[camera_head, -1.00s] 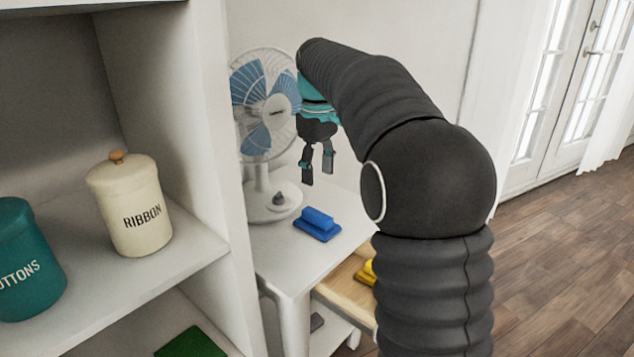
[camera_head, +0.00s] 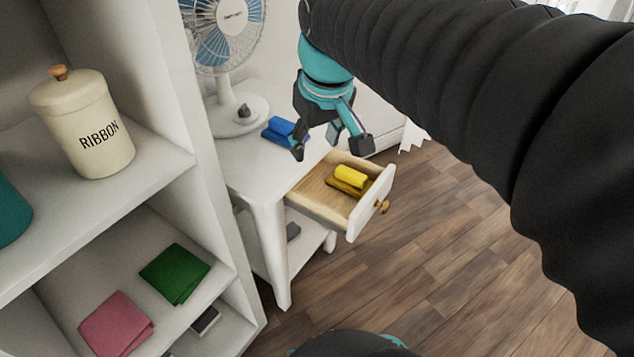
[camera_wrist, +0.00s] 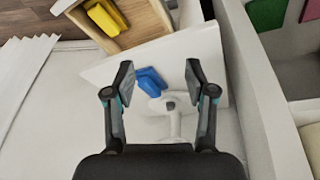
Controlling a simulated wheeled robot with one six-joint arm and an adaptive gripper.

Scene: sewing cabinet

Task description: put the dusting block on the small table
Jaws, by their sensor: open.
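A yellow block with a raised grip (camera_head: 350,178) lies in the open drawer (camera_head: 315,199) of the small white table (camera_head: 250,180); it also shows in the wrist view (camera_wrist: 106,17). A similar blue block (camera_head: 283,130) lies on the tabletop near the fan, also in the wrist view (camera_wrist: 150,82). Which one is the dusting block I cannot tell. My gripper (camera_head: 330,150) is open and empty, above the table and drawer side, fingers pointing down. In the wrist view the blue block shows between its fingers (camera_wrist: 160,76), farther off.
A fan (camera_head: 222,45) stands on the tabletop's back. A white shelf unit (camera_head: 185,90) stands close on the left, holding a ribbon canister (camera_head: 85,125), a green cloth (camera_head: 175,273) and a pink cloth (camera_head: 115,325). The drawer front (camera_head: 370,205) juts over open wooden floor.

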